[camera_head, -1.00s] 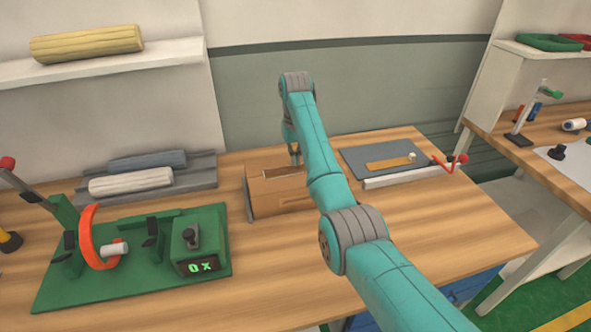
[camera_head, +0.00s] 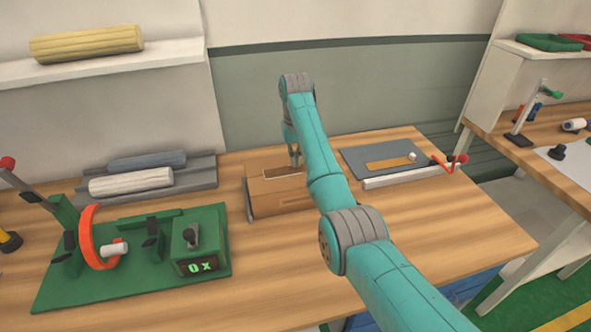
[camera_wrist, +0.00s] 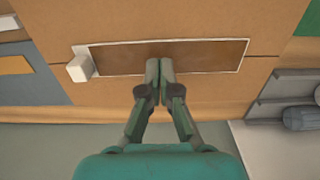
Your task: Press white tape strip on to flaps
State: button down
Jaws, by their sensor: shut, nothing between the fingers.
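A closed brown cardboard box (camera_head: 285,197) sits on the wooden table, partly hidden behind my arm. On its top lies a long strip (camera_wrist: 115,58), brown with a thin white edge, across the flaps (camera_wrist: 160,22). It also shows in the head view (camera_head: 278,173). A small white block-like tab (camera_wrist: 80,69) sits at its left end in the wrist view. My gripper (camera_wrist: 160,64) is shut and empty, its fingertips at the middle of the strip's near edge. I cannot tell whether they touch it. In the head view my gripper (camera_head: 294,160) points down at the box top.
A grey mat (camera_head: 360,153) with a tan strip and a small white block lies right of the box, behind a white bar (camera_head: 400,177) with a red-handled piece. A green fixture (camera_head: 140,270) with an orange ring stands left. The table's front right is clear.

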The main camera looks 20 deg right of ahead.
jog(key=shift+f, duration=1.05)
dwell(0.9)
